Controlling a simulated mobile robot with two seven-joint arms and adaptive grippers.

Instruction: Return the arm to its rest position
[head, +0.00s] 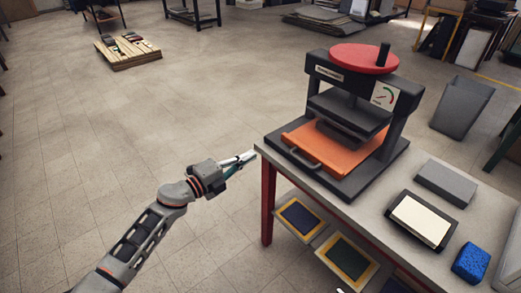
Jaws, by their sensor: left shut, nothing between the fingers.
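My left arm comes in from the lower left of the head view. Its gripper (248,157) is shut and empty. It points right, and in the picture its tips end close to the left corner of the workbench (410,177). I cannot tell whether the tips touch the bench.
A press (345,115) with a red wheel and an orange plate (318,149) stands on the bench. A grey block (447,182), a framed pad (421,219) and a blue sponge (471,262) lie to its right. A pallet (128,54) lies far left. Floor left of the bench is clear.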

